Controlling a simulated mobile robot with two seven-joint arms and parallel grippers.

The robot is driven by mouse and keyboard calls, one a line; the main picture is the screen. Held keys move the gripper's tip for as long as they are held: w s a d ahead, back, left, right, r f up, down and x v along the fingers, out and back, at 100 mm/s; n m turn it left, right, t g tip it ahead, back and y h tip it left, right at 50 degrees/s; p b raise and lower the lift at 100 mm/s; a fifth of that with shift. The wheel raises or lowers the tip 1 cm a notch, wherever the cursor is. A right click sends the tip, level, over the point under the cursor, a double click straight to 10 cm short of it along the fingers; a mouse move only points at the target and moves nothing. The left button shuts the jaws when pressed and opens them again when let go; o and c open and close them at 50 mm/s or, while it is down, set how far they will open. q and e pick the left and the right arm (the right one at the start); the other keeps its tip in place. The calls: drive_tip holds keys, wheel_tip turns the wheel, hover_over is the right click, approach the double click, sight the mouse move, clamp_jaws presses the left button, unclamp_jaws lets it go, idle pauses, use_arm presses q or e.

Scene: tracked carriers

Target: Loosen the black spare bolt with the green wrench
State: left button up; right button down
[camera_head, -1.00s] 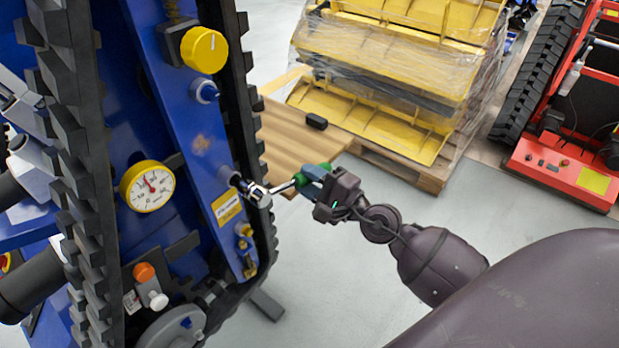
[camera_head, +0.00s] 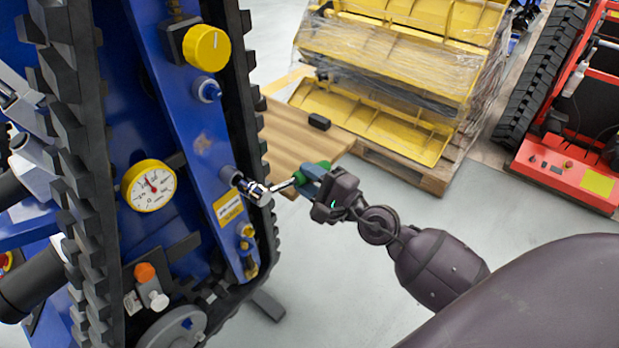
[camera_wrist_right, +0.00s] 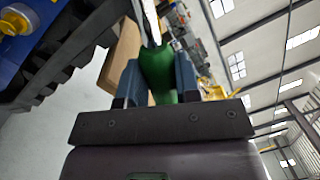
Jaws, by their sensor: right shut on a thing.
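My right gripper (camera_head: 313,182) is shut on the green handle of the wrench (camera_head: 283,185). In the right wrist view, the green wrench (camera_wrist_right: 158,75) stands between the two blue-grey fingers of the right gripper (camera_wrist_right: 157,82). Its shiny metal head is at the end of a short stub (camera_head: 230,177) that sticks out of the blue side panel, above a yellow label. The head covers the end of this stub, and I cannot make out a black bolt there. My left gripper is not in view.
The blue tracked carrier (camera_head: 200,140) has a yellow knob (camera_head: 206,46), a pressure gauge (camera_head: 148,186) and a black track (camera_head: 75,150) close by. Wrapped yellow parts (camera_head: 400,60) stand on a pallet behind. A red carrier (camera_head: 565,170) is at right. Grey floor is clear below the wrench.

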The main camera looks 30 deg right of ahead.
drive_tip(key=shift+a+r+t, duration=0.15)
drive_tip(key=shift+t, duration=0.15)
drive_tip(key=shift+w+a+m+h, duration=0.25)
drive_tip(key=shift+w+m+h, duration=0.15)
drive_tip(key=shift+h, duration=0.1)
idle(0.6)
drive_tip(key=shift+t, duration=0.3)
idle(0.4)
drive_tip(key=c, duration=1.4)
unclamp_jaws()
clamp_jaws()
